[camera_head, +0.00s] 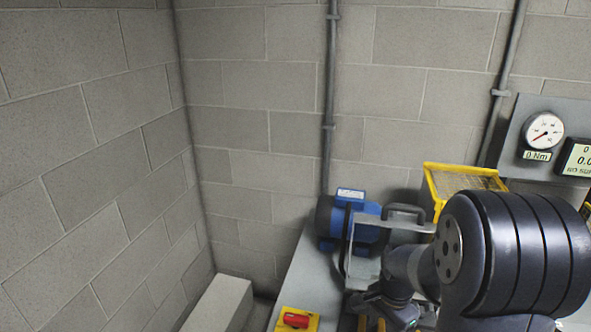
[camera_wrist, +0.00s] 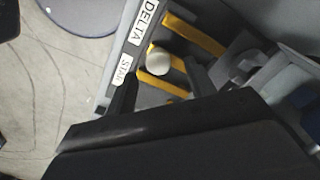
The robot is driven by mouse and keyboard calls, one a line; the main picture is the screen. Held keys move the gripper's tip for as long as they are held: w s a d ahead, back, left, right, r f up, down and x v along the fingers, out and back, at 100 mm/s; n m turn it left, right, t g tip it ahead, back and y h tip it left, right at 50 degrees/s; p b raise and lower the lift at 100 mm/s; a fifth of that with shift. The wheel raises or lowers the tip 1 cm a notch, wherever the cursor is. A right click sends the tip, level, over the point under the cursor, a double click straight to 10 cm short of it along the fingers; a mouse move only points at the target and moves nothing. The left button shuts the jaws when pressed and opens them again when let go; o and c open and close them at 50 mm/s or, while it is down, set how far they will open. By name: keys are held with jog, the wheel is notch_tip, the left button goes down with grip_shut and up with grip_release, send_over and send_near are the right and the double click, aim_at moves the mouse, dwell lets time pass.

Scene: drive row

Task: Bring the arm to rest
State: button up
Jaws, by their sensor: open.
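My arm fills the lower right of the head view, with its large dark joint in front of the bench equipment. My gripper (camera_wrist: 161,68) shows in the wrist view as two dark fingers, open and apart. Between them in the picture is a round white knob (camera_wrist: 158,61) on a grey panel with yellow bars. I cannot tell whether the fingers touch anything. Labels reading DELTA (camera_wrist: 143,22) and STAR (camera_wrist: 123,71) stand along the panel's left edge.
A blue motor (camera_head: 368,228) sits on a grey bench left of my arm. A red switch on a yellow plate (camera_head: 297,320) is at the bottom. A round gauge (camera_head: 542,131) is at right. Block walls close the back and left.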

notch_tip(320, 180, down, 4)
jog(key=shift+r, duration=0.1)
jog(key=shift+s+d, duration=0.2)
jog(key=shift+d, duration=0.5)
jog(key=shift+r, duration=0.1)
